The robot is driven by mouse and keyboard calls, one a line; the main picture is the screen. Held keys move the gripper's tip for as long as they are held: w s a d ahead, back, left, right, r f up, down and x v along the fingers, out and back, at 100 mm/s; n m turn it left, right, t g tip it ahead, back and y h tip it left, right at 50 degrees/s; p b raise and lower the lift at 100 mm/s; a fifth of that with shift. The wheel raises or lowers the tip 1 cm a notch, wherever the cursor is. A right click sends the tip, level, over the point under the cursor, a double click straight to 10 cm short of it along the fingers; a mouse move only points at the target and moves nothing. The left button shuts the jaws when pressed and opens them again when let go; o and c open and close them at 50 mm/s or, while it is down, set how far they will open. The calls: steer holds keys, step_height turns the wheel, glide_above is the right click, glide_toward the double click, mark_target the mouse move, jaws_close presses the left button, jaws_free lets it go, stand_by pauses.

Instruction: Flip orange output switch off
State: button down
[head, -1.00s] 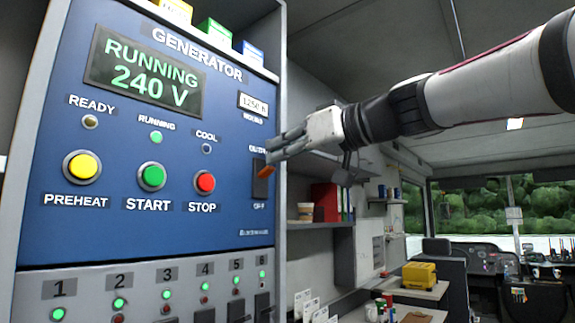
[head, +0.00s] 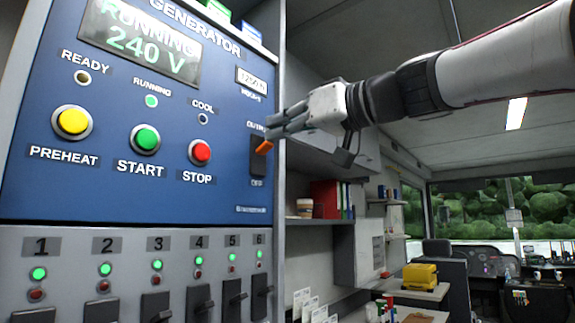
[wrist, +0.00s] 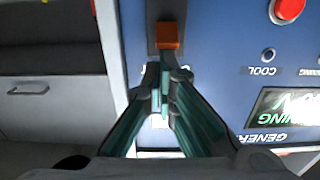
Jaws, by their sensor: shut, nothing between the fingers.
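The orange output switch (head: 264,147) sticks out of a black plate (head: 257,168) at the right edge of the blue generator panel. "OFF" is printed below the plate. Its lever sits in the upper part of the plate. My gripper (head: 270,127) is shut and empty, with its fingertips just above the switch in the head view. In the wrist view, which is upside down to the panel, my fingertips (wrist: 165,68) are close to the orange switch (wrist: 167,36). I cannot tell whether they touch it.
The panel has a yellow PREHEAT button (head: 72,122), a green START button (head: 146,139) and a red STOP button (head: 200,152). The display (head: 144,42) reads RUNNING 240 V. Several black breaker switches sit below. Shelves with binders (head: 326,199) stand to the right.

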steer(key=shift+d+f+t+y+b, duration=0.1)
steer(key=shift+f+t+y+b, duration=0.25)
steer(key=shift+b, duration=1.8)
steer(key=b, duration=0.3)
steer(key=shift+s+d+f+y, duration=0.1)
steer(key=shift+f+y, duration=0.15)
steer(key=shift+f+t+y+b, duration=0.15)
steer(key=shift+t+y+b, duration=0.2)
steer(key=shift+b, duration=0.75)
steer(key=shift+s+d+f+b, duration=0.1)
steer(key=shift+b, duration=0.9)
steer(key=b, duration=0.3)
steer(key=f+t+y+b, duration=0.1)
steer(key=b, duration=0.2)
steer(key=shift+s+d+b, duration=0.15)
steer(key=shift+d+b, duration=0.05)
steer(key=shift+b, duration=0.15)
steer(key=shift+f+b, duration=0.15)
steer(key=shift+b, duration=0.2)
steer(key=shift+s+r, duration=0.1)
steer(key=shift+r, duration=0.1)
steer(key=shift+f, duration=0.1)
